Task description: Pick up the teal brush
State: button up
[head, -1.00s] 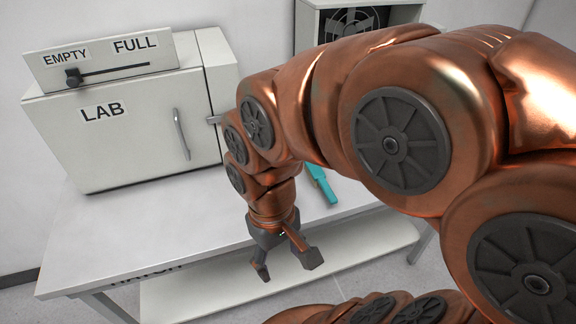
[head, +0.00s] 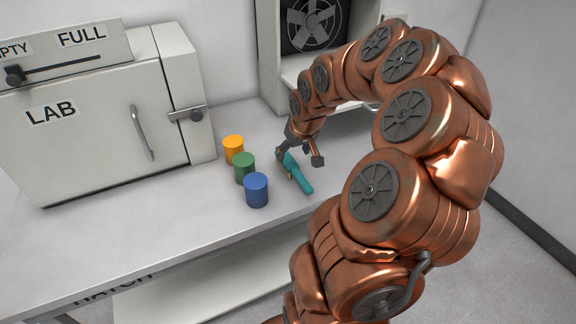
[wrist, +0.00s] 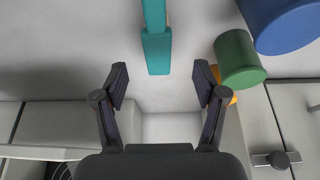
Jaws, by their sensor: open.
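The teal brush (head: 298,175) lies on the white table, right of the coloured cylinders. In the wrist view the brush (wrist: 157,50) runs down from the top edge, its wide end just beyond and between the fingertips. My gripper (head: 300,157) is at the far end of the brush in the head view, with a finger to each side. In the wrist view my gripper (wrist: 160,84) is open and nothing is held between the fingers. Part of the brush's far end is hidden by the gripper in the head view.
Orange (head: 233,150), green (head: 244,168) and blue (head: 256,190) cylinders stand in a row left of the brush. The LAB cabinet (head: 90,120) stands at left, and a fan unit (head: 268,60) at the back. The table (head: 200,205) is clear in front of the cylinders.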

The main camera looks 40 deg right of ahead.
aim_at(291, 165)
jog(key=shift+p+x, duration=0.3)
jog(key=shift+x, duration=0.9)
jog(key=shift+d+f+p, duration=0.15)
jog(key=shift+f+p, duration=0.45)
jog(key=shift+f, duration=0.35)
jog(key=shift+p+x, duration=0.5)
jog(key=shift+x, duration=1.15)
jog(key=shift+s, duration=0.15)
jog(key=c, duration=1.3)
jog(key=shift+d+r+b, duration=0.1)
jog(key=shift+r+b, duration=0.65)
jog(key=shift+r, duration=1)
jog(key=s+a+b, duration=0.1)
jog(key=s+a, duration=0.1)
jog(key=s, duration=0.3)
jog(key=s+a+r+b, duration=0.1)
jog(key=s+a+b, duration=0.1)
jog(key=s, duration=0.2)
jog(key=s+a+b, duration=0.2)
jog(key=s, duration=0.3)
jog(key=shift+s+a+r, duration=0.2)
jog(key=shift+s, duration=0.15)
